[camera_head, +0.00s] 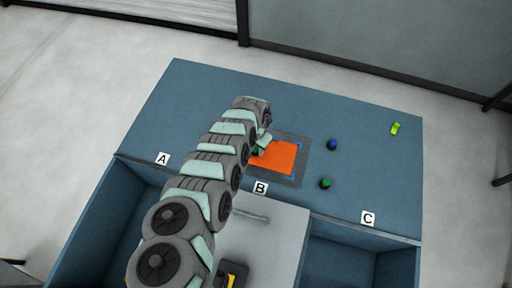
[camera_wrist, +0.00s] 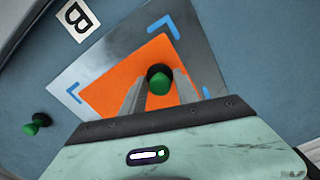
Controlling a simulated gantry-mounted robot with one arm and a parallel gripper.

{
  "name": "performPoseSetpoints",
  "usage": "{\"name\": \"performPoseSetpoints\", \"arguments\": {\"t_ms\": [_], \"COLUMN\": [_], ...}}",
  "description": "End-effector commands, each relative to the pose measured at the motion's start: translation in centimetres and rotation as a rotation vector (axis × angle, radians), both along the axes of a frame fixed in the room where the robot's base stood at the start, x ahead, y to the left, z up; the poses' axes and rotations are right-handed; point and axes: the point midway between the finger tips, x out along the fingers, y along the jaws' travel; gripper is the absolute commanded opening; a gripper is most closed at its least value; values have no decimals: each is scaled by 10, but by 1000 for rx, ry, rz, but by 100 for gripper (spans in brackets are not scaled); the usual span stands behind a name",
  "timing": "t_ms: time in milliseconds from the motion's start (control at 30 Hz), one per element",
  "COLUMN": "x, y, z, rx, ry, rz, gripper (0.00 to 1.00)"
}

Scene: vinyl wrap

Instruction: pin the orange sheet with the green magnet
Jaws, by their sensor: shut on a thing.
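The orange sheet (camera_head: 277,157) lies flat on a grey metal plate (camera_head: 291,180) with blue corner marks; the sheet also shows in the wrist view (camera_wrist: 110,92). My gripper (camera_wrist: 160,82) is shut on a green magnet (camera_wrist: 160,84) with a dark rim, held over the sheet. I cannot tell whether it touches the sheet. In the head view my arm hides the left part of the sheet and most of the held magnet. A second green magnet (camera_head: 325,183) stands on the table off the plate, and it also shows in the wrist view (camera_wrist: 37,123).
A blue magnet (camera_head: 332,145) stands right of the plate. A bright green block (camera_head: 395,128) lies at the far right. Labels A (camera_head: 162,159), B (camera_head: 261,187) and C (camera_head: 368,218) line the front edge, with open bins below. The blue table (camera_head: 370,165) is otherwise mostly clear.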

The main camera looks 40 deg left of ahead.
Motion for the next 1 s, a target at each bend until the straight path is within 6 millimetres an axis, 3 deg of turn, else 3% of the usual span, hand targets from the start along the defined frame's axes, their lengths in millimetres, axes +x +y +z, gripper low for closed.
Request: {"name": "performPoseSetpoints", "arguments": {"t_ms": [1000], "x": [0], "y": [0], "z": [-9], "rx": [-1], "ry": [0], "rz": [-1], "gripper": [0]}}
